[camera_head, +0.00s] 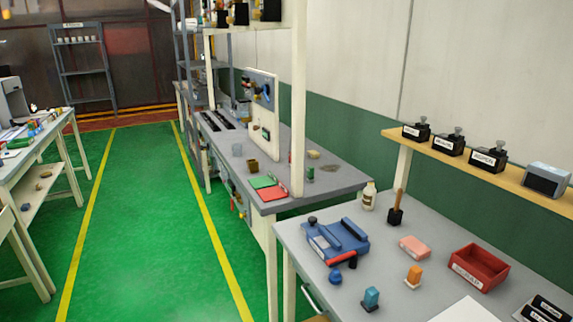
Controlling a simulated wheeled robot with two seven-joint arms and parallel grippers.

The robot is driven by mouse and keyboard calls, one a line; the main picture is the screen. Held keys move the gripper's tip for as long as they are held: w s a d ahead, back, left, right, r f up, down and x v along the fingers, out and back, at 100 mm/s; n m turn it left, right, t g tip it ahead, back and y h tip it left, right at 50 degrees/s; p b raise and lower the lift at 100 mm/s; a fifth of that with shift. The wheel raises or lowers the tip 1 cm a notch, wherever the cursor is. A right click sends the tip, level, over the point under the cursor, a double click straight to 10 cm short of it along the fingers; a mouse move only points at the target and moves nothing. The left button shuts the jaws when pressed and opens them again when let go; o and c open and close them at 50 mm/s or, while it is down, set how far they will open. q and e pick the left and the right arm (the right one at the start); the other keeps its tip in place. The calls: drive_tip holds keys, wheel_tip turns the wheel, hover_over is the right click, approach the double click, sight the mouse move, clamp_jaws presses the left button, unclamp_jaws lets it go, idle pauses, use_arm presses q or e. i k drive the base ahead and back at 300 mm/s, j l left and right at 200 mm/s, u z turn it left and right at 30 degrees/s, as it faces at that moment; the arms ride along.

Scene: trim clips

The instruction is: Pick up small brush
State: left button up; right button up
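On the near grey workbench (390,270) at the lower right, an upright object with a brown handle and a dark lower end (396,214) looks like a small brush. It stands toward the back of the bench, next to a pale bottle (369,196). An orange piece with a pale base (413,277) and a blue piece (371,299) stand nearer the front; I cannot tell what they are. Neither of my grippers is in view.
A blue vise-like tool (337,240), a pink block (414,246) and a red bin (479,267) are on the near bench. A shelf (480,170) with black containers hangs above it. Green floor (140,230) between the benches is clear.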

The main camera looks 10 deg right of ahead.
sight(400, 191)
drive_tip(key=i+j+z, duration=0.1)
drive_tip(key=i+z, duration=0.35)
drive_tip(key=i+j+z, duration=0.2)
drive_tip(key=i+z, duration=0.25)
drive_tip(key=i+j+z, duration=0.2)
drive_tip(key=j+z, duration=0.25)
drive_tip(key=l, duration=0.1)
